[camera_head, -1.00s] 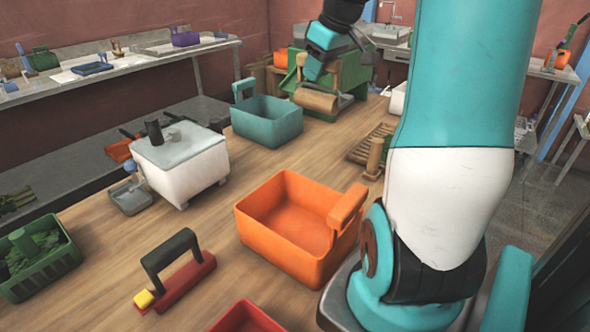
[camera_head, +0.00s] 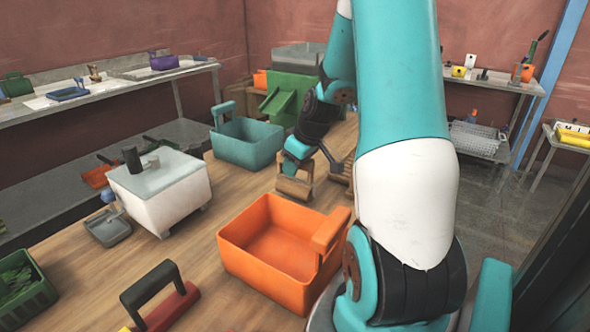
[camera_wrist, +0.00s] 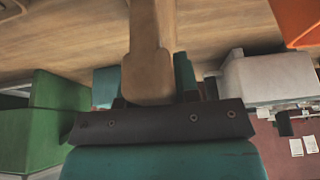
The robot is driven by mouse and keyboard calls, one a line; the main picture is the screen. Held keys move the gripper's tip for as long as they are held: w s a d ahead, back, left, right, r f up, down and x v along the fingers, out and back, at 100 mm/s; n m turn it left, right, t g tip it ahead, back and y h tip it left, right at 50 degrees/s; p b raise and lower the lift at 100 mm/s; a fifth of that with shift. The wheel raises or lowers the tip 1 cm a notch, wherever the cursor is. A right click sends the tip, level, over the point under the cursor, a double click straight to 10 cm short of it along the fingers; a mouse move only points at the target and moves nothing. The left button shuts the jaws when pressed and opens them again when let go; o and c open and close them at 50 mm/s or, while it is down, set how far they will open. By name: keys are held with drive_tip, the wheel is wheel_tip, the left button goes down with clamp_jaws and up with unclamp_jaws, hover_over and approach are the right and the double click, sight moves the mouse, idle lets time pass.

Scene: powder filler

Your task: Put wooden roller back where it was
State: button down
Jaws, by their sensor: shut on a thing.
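The wooden roller (camera_head: 293,187) is tan and sits low between the jaws of my gripper (camera_head: 297,167) in the head view, beyond the orange bin. My gripper is shut on it. In the wrist view the wooden roller (camera_wrist: 148,60) runs up from between the teal fingers of my gripper (camera_wrist: 155,90), over a wooden surface. I cannot tell whether the roller touches the table. A slatted wooden rack (camera_head: 340,172) lies just right of it, partly hidden by my arm.
An orange bin (camera_head: 262,250) stands in front on the wooden table (camera_head: 190,262). A teal bin (camera_head: 245,148) is behind left, a white lidded box (camera_head: 160,195) at left, and a green machine (camera_head: 292,98) at the back. Bare table lies between the bins.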

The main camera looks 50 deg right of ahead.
drive_tip(key=shift+f, duration=0.8)
drive_tip(key=shift+f, duration=0.2)
drive_tip(key=c, duration=0.8)
unclamp_jaws()
drive_tip(key=shift+c, duration=0.2)
drive_tip(key=shift+r, duration=0.15)
